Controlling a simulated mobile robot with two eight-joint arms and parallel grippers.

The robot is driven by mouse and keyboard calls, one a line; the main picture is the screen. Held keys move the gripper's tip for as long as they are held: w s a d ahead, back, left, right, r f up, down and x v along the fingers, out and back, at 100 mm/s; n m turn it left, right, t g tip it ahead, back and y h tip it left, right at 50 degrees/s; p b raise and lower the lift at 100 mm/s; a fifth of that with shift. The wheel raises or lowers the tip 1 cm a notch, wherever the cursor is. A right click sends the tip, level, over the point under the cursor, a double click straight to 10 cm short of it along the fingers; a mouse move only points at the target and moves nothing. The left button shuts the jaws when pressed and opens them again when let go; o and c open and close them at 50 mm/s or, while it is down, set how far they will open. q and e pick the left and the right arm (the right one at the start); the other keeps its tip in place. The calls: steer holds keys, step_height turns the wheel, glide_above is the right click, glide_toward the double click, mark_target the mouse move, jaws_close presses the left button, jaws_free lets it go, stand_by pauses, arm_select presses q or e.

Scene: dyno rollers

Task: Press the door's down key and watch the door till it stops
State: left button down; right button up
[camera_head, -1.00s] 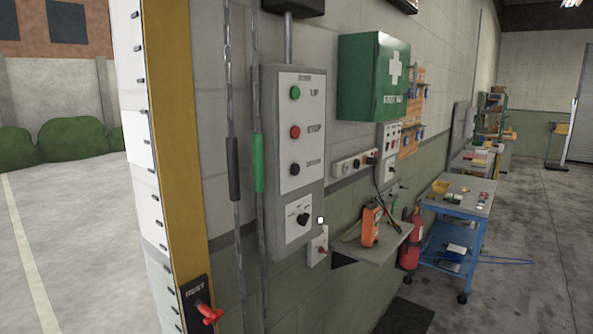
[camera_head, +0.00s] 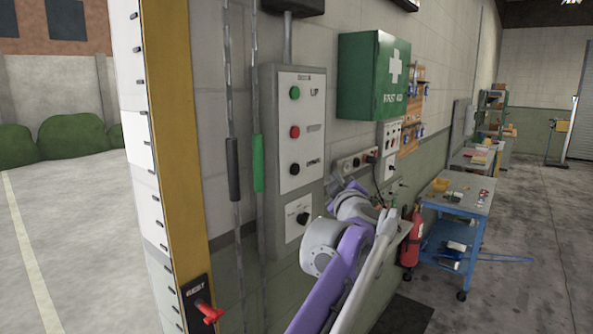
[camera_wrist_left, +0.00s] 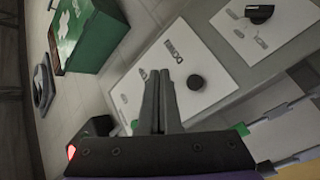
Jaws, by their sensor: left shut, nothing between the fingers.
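A grey door control box (camera_head: 286,225) hangs on the wall, with a green UP key (camera_head: 295,93), a red key (camera_head: 295,132) and a black down key (camera_head: 295,169) in a column. In the left wrist view the black down key (camera_wrist_left: 196,82) shows beside its DOWN label. My left gripper (camera_head: 336,183) is to the right of the box. Its fingers (camera_wrist_left: 160,75) are shut and empty, with the tips beside the down key in the picture; I cannot tell the gap to the panel. The door's moving part is not clearly visible; the doorway at left looks open.
A black rotary switch (camera_head: 303,218) sits below the keys. Two pull chains with a dark grip (camera_head: 233,169) and a green grip (camera_head: 258,162) hang left of the box. A green first-aid cabinet (camera_head: 371,76) juts out at the right. A fire extinguisher (camera_head: 412,240) and blue cart (camera_head: 455,233) stand beyond.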

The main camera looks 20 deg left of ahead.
mark_target(295, 169)
stand_by(0.3)
arm_select(q)
steer(key=w+a, duration=0.3)
steer(key=a, duration=0.5)
steer(key=shift+a+p, duration=0.2)
steer(key=shift+p, duration=0.25)
steer(key=shift+a, duration=0.1)
stand_by(1.7)
steer(key=shift+w+a, duration=0.15)
steer(key=shift+a, duration=0.1)
